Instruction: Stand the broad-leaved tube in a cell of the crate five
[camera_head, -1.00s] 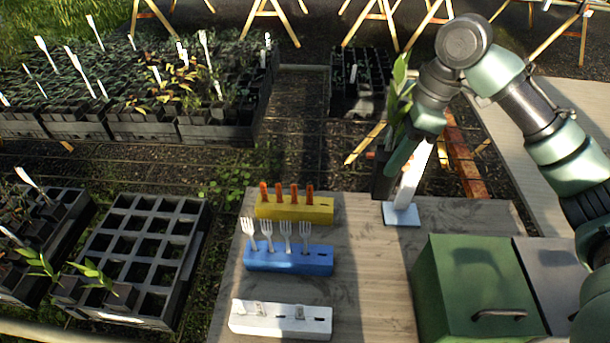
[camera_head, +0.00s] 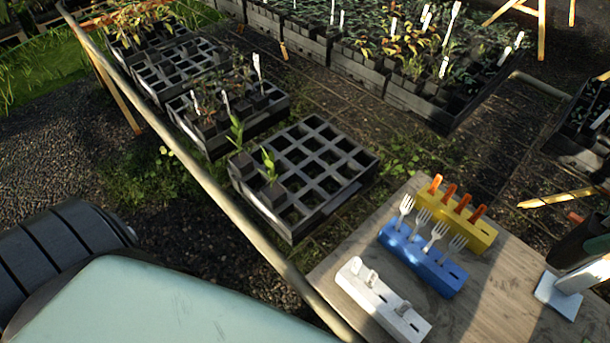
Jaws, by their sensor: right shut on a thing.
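My right gripper (camera_head: 598,246) is at the right edge, partly cut off, shut on a dark tube (camera_head: 574,244). The tube is held over the table's right side, beside a white stand (camera_head: 556,297). A black crate (camera_head: 343,191) in the middle has mostly empty square cells. Two tubes with broad green leaves (camera_head: 269,165) stand in its left-hand cells. I see no number on any crate. My left gripper is not in view.
A wooden table (camera_head: 480,312) carries yellow (camera_head: 478,229), blue (camera_head: 424,262) and white (camera_head: 378,300) holder blocks. More planted crates (camera_head: 255,120) stand to the upper left. A large planted bed (camera_head: 400,85) lies behind. A pale rail (camera_head: 225,205) crosses in front of the crates.

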